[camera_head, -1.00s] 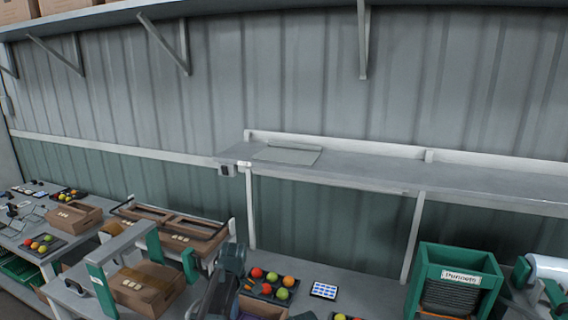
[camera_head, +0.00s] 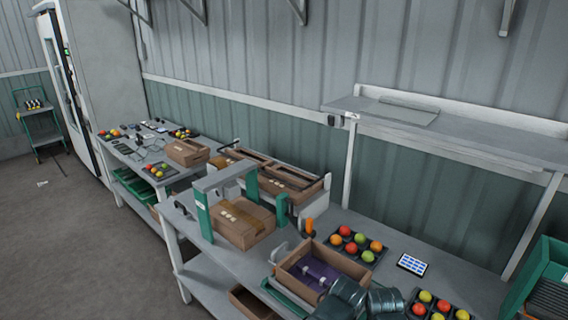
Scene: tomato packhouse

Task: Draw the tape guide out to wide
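The green-framed taping station (camera_head: 203,212) stands on the bench at the centre left in the head view. Dark rounded links that look like my own arm show at the bottom edge, right of centre. Neither gripper's fingertips can be made out in this view.
A wall shelf (camera_head: 470,142) overhangs the right side. Open floor (camera_head: 75,240) lies at the left.

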